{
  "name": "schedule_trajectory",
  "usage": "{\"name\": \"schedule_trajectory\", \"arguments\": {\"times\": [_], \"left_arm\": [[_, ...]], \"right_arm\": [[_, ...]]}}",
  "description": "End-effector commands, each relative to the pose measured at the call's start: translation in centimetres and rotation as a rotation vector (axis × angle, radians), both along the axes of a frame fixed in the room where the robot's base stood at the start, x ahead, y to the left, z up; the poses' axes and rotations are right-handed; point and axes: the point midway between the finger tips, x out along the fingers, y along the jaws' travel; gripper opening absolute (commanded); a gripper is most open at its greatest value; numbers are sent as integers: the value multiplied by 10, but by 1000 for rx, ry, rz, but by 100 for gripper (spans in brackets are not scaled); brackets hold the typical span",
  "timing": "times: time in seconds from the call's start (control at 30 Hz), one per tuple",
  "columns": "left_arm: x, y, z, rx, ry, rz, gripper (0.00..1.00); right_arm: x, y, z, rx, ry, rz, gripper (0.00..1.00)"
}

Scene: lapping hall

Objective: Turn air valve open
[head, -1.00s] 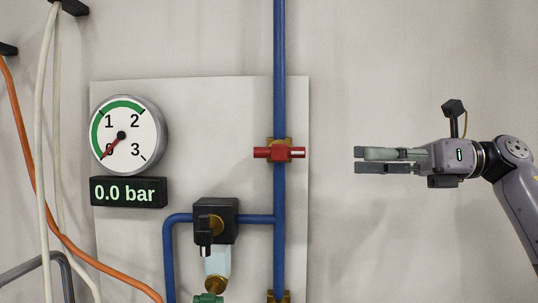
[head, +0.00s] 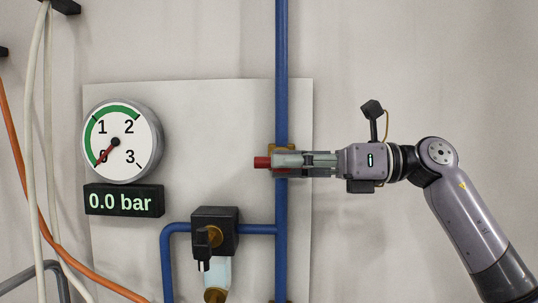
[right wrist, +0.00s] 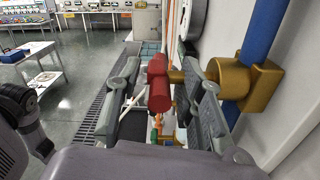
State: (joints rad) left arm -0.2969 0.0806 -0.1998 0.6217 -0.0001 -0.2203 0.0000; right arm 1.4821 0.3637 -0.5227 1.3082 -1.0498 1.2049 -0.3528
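The air valve has a red bar handle (head: 261,162) that lies horizontal, across the upright blue pipe (head: 281,60). Its brass body (right wrist: 232,80) shows in the right wrist view. My right gripper (head: 276,161) reaches in from the right at the handle and hides its right half in the head view. In the right wrist view the red handle (right wrist: 158,90) is between the two fingers, with gaps at both sides, so the gripper (right wrist: 160,95) is open around it. The round gauge (head: 121,141) has its needle near 0, and the display (head: 124,200) reads 0.0 bar. My left gripper is out of view.
A black unit (head: 214,230) with a brass fitting sits on the blue branch pipe below the valve. Orange (head: 63,255) and white hoses hang at the left. The wall right of the panel is bare apart from my arm.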

Motion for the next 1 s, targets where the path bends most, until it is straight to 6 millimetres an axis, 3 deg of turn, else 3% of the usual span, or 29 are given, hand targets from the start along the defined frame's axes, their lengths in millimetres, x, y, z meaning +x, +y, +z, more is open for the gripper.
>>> {"name": "schedule_trajectory", "arguments": {"times": [0.2, 0.57, 1.0], "left_arm": [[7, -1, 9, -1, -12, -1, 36], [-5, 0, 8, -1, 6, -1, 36], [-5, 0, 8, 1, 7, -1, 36]], "right_arm": [[0, 27, 1, 0, 2, 1, 36], [0, 33, 0, 0, 1, -1, 36], [0, 32, 0, 1, 1, -1, 8]]}}
